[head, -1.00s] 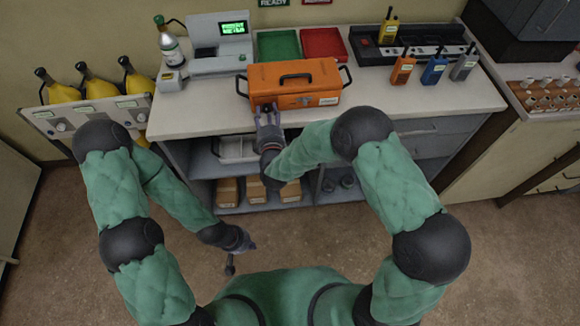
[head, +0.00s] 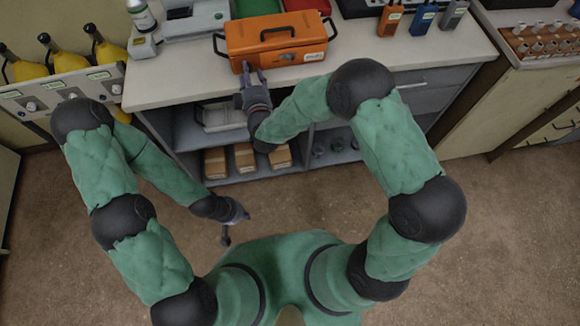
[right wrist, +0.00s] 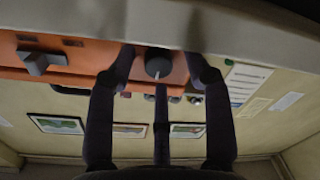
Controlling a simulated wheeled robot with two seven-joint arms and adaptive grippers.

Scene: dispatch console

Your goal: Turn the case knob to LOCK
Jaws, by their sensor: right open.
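The orange case (head: 290,36) with a dark top handle sits on the counter. In the right wrist view, its black round knob (right wrist: 158,63) shows a pale pointer line, and a grey latch (right wrist: 42,62) is at the left of the orange face (right wrist: 85,58). My right gripper (head: 253,72) is at the lower left of the case front. Its open fingers (right wrist: 161,62) stand on either side of the knob; I cannot tell whether they touch it. The gripper hides the knob in the head view. My left gripper (head: 230,228) hangs low over the floor, away from the case; its fingers are unclear.
The counter (head: 180,82) edge lies just below the case. Green (head: 258,7) and red trays stand behind it, a grey machine (head: 195,20) at left, handheld radios (head: 424,17) at right. Open shelves with cardboard boxes (head: 245,158) are under the counter.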

